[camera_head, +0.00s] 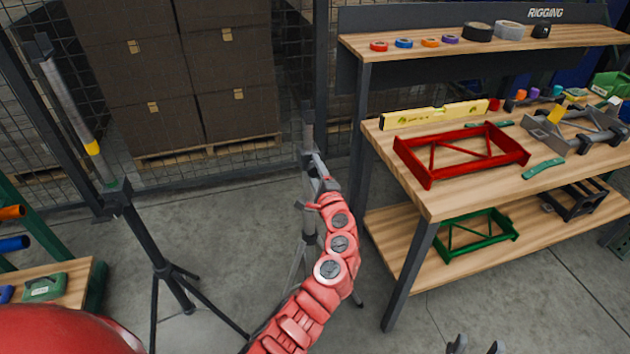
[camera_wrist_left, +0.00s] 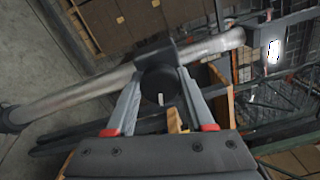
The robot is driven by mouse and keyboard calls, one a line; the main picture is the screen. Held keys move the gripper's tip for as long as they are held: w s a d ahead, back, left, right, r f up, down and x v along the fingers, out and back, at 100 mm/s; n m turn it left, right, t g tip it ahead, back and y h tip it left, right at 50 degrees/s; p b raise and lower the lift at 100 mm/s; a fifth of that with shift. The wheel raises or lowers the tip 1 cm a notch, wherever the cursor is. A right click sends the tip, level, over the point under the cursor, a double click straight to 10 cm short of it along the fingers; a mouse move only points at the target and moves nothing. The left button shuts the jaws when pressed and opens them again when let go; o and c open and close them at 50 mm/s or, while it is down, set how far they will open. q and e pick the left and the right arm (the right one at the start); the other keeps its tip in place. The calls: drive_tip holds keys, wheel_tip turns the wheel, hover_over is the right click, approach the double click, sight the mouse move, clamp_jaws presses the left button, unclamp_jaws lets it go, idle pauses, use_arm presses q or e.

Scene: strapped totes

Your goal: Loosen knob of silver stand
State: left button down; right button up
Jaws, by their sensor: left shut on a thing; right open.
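The silver stand (camera_head: 308,222) stands on the floor left of the workbench, partly hidden behind my red left arm. My left gripper (camera_head: 317,170) is at its upper part. In the left wrist view, the silver tube (camera_wrist_left: 82,94) runs diagonally across the picture, and a round black knob (camera_wrist_left: 159,84) with a small white mark sits on its dark collar. The fingers of my left gripper (camera_wrist_left: 160,92) are shut on the knob, one on each side. My right gripper (camera_head: 476,346) is open and empty at the bottom edge of the head view, mostly cut off.
A second, dark tripod stand (camera_head: 145,235) with a yellow-banded pole is at the left. The workbench (camera_head: 450,200) on the right holds a red frame (camera_head: 460,152), a yellow level (camera_head: 433,115) and tools. Stacked boxes (camera_head: 175,75) stand behind mesh. Floor between the stands is mostly clear.

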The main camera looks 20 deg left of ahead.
use_arm(q)
drive_tip(key=n+b, duration=0.5)
drive_tip(key=b, duration=0.1)
drive_tip(key=n+b, duration=0.5)
drive_tip(key=b, duration=0.2)
drive_tip(key=n+b, duration=0.5)
drive_tip(key=b, duration=0.2)
drive_tip(key=shift+f, duration=0.3)
drive_tip(key=shift+r+n+b, duration=0.1)
drive_tip(key=shift+n+b, duration=0.5)
drive_tip(key=shift+b, duration=0.25)
drive_tip(key=shift+r+n+b, duration=0.15)
drive_tip(key=shift+n+b, duration=0.35)
drive_tip(key=shift+b, duration=0.05)
drive_tip(key=shift+c, duration=1.3)
unclamp_jaws()
